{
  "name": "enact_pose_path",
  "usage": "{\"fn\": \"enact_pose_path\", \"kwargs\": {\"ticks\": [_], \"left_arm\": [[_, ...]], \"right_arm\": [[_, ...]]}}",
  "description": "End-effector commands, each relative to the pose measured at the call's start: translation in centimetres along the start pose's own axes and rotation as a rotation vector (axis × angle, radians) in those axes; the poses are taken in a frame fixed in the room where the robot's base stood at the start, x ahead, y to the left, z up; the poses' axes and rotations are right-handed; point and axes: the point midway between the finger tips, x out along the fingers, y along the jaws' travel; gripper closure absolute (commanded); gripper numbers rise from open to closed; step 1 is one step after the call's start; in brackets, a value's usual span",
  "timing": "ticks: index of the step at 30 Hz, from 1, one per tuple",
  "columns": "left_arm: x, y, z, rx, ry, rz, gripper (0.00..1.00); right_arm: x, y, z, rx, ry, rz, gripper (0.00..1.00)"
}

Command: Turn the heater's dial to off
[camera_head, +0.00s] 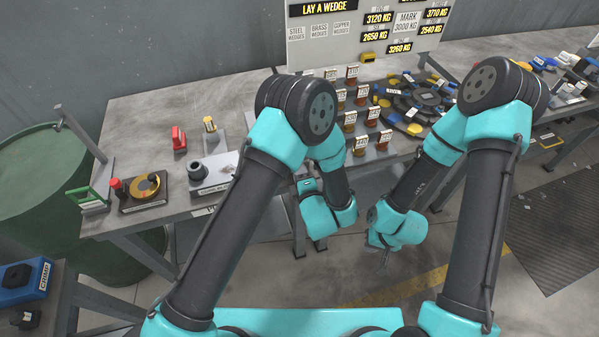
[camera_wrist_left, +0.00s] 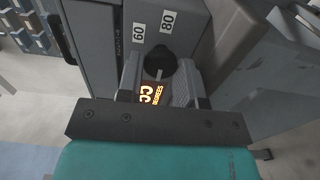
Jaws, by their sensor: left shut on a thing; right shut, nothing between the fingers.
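In the left wrist view, the heater's black round dial (camera_wrist_left: 158,73) sits on a grey panel (camera_wrist_left: 110,45). White labels reading 60 (camera_wrist_left: 139,33) and 80 (camera_wrist_left: 167,21) are beside it. A lit orange display (camera_wrist_left: 150,92) is close below the dial; its figures are partly hidden. My left gripper (camera_wrist_left: 158,80) has one finger on each side of the dial and is shut on it. In the head view the left fingers and the heater are hidden behind my arm. My right gripper (camera_head: 385,258) is shut, empty, pointing down over the floor, right of the left wrist.
A workbench (camera_head: 140,105) carries several wedges (camera_head: 352,75), small tools and a fixture with a black cylinder (camera_head: 197,170). A lit sign board (camera_head: 370,30) stands behind it. A green drum (camera_head: 40,175) is at the left. Open floor (camera_head: 440,300) lies at the lower right.

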Motion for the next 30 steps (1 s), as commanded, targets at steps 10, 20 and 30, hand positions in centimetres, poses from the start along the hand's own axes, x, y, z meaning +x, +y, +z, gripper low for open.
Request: {"fn": "enact_pose_path", "kwargs": {"ticks": [10, 20, 30], "left_arm": [[0.0, 0.0, 0.0, 0.001, 0.000, -0.001, 0.60], [0.0, -0.1, 0.0, 0.001, 0.000, -0.002, 0.43], [-1.6, -0.2, 0.3, 0.005, -0.007, -0.005, 0.43]], "right_arm": [[0.0, 0.0, 0.0, 0.000, 0.000, 0.000, 1.00], [0.0, 0.0, 0.0, 0.000, 0.000, 0.000, 1.00], [0.0, 0.0, 0.0, 0.000, 0.000, 0.000, 1.00]]}}
